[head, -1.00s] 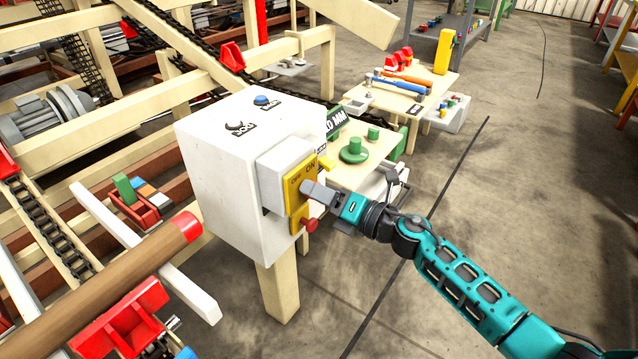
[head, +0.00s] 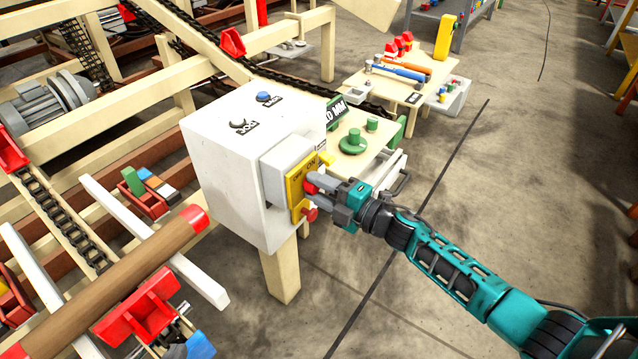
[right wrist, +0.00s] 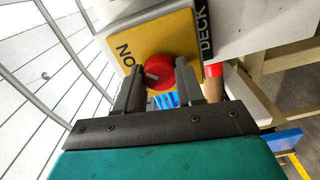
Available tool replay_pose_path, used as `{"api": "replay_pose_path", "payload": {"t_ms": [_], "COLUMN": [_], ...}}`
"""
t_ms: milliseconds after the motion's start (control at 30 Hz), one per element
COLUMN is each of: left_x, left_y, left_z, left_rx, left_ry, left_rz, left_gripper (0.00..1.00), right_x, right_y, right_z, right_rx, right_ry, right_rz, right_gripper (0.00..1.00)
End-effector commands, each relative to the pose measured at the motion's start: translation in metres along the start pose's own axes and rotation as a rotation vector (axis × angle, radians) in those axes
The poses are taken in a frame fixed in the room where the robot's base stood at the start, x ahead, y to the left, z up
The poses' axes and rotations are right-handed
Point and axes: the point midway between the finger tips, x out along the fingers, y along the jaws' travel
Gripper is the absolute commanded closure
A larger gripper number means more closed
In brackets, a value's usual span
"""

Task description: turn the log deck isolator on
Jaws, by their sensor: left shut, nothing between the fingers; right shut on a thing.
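The log deck isolator is a grey box (head: 272,172) on the side of the white cabinet (head: 232,160). Its yellow plate (head: 293,186) carries OFF and ON labels. A red round knob (head: 311,184) sits on the plate. My right gripper (head: 318,188) is shut on this knob, its fingers on either side. In the right wrist view the knob (right wrist: 162,74) shows between the two dark fingers, with a pale mark on its left part, towards the ON label (right wrist: 124,55). Part of the knob is hidden by the fingers. My left gripper is not in view.
Behind is a table (head: 360,160) with a green round part. A brown log (head: 110,285) with a red end lies at the lower left.

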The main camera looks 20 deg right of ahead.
Motion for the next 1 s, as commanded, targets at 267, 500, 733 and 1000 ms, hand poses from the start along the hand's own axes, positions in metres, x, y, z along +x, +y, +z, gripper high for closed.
{"api": "replay_pose_path", "payload": {"t_ms": [267, 500, 733, 1000], "left_x": [-0.0043, -0.0043, -0.0037, -0.0035], "left_y": [-0.0023, -0.0030, -0.0027, -0.0019], "left_z": [0.0075, 0.0069, 0.0051, 0.0039], "left_rx": [0.001, 0.006, 0.008, 0.008], "left_ry": [-0.021, -0.019, -0.015, -0.013], "left_rz": [-0.007, -0.006, -0.005, -0.003], "left_gripper": [1.00, 1.00, 1.00, 1.00], "right_x": [-0.0002, -0.0002, -0.0002, -0.0001], "right_y": [-0.0002, -0.0005, -0.0004, -0.0003], "right_z": [0.0002, 0.0002, 0.0001, 0.0001], "right_rx": [0.065, 0.076, 0.076, 0.074], "right_ry": [0.000, 0.000, 0.000, 0.000], "right_rz": [-0.001, -0.001, -0.001, -0.001], "right_gripper": [0.93, 0.93, 0.61, 0.37]}}
